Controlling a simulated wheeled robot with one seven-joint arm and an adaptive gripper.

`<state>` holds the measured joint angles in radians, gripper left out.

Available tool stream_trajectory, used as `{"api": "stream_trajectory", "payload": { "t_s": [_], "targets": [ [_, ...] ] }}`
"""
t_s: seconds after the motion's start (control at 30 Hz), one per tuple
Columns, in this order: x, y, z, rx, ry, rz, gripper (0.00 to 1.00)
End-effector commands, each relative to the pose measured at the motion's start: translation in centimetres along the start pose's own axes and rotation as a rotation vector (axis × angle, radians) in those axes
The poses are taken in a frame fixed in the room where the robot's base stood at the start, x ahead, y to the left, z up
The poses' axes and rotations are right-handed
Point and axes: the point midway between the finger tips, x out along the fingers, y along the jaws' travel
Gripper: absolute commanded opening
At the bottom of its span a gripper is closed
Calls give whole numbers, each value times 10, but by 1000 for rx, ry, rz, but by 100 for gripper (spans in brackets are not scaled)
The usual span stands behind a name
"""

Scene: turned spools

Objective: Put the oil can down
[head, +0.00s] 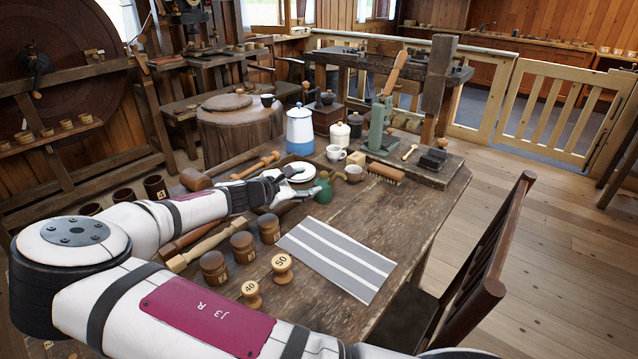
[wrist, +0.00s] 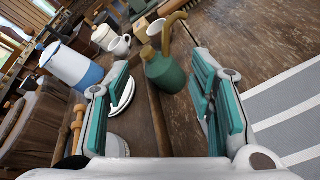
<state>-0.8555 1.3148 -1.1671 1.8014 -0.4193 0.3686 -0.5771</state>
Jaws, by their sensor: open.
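The oil can (head: 324,189) is a small green can with a brass-coloured spout, standing upright on the wooden table (head: 400,215). In the wrist view the oil can (wrist: 166,76) appears ahead, between the two teal-padded fingers. My gripper (head: 297,183) is open and empty, just left of the can in the head view. The open fingers also frame the wrist view (wrist: 163,85). I cannot tell how far the fingertips are from the can.
A striped grey cloth (head: 337,255) lies in front of the can. White plates (head: 300,172), a mug (head: 336,154), a brush (head: 386,174) and a blue-white pot (head: 300,132) stand behind or beside it. Wooden spools (head: 282,268) sit nearer. Bare tabletop lies to the right.

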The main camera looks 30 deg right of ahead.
Motion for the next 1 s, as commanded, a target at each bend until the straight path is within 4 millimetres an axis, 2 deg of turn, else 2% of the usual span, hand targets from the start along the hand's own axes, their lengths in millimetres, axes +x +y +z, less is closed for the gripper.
{"api": "stream_trajectory", "payload": {
  "t_s": [0.4,0.67,1.0],
  "targets": [
    [72,-1,1,2,-3,-4,50],
    [89,-1,0,2,-3,-3,50],
    [132,-2,-3,2,-3,-3,50]
  ]
}}
